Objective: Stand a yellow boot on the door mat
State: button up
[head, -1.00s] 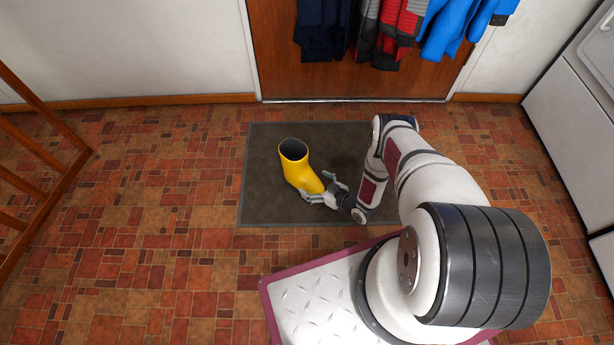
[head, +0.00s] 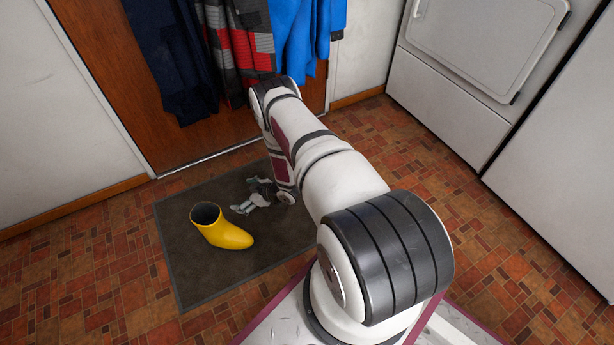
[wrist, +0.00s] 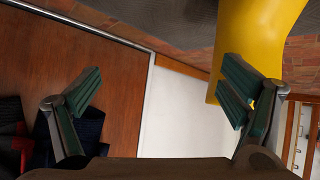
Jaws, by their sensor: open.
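A yellow boot (head: 222,229) stands upright on the dark grey door mat (head: 200,278), its open top up and its toe pointing right and toward me. My gripper (head: 242,197) is open and empty, just beyond and to the right of the boot, above the mat. In the wrist view my gripper (wrist: 165,88) shows its two fingers spread wide with nothing between them. The boot (wrist: 255,40) shows there at the upper right, behind one finger. Whether that finger touches it I cannot tell; in the head view they look apart.
A wooden door (head: 150,90) with hanging coats (head: 235,45) stands behind the mat. White appliances (head: 480,80) line the right side. The tiled floor (head: 85,265) left of the mat is clear.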

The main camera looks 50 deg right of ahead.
jog(key=w+d+r+g+h, duration=0.1)
jog(key=w+d+r, duration=0.15)
jog(key=r, duration=0.45)
jog(key=w+d+r+m+h, duration=0.1)
jog(key=w+r, duration=0.2)
jog(key=r, duration=0.3)
jog(key=w+d+r+g+h, duration=0.1)
jog(key=w+d+r+h, duration=0.15)
jog(key=r, duration=0.45)
jog(key=s+a+r+m+g+h, duration=0.1)
jog(key=s+a+r, duration=0.15)
jog(key=r, duration=0.95)
jog(key=s+a+r+m+g, duration=0.15)
jog(key=s+r, duration=0.25)
jog(key=r, duration=0.8)
jog(key=s+a+r+m+g, duration=0.1)
jog(key=s+a+r, duration=0.2)
jog(key=s+r, duration=0.55)
jog(key=s+a+r+m+g, duration=0.15)
jog(key=s+a+r, duration=0.35)
jog(key=s, duration=0.6)
jog(key=s+a+r+g+y, duration=0.1)
jog(key=s+a, duration=0.2)
jog(key=s, duration=0.9)
jog(key=s+a+r+g, duration=0.2)
jog(key=s+a, duration=0.1)
jog(key=s, duration=1)
jog(key=shift+a+y, duration=0.15)
jog(key=shift+y, duration=0.2)
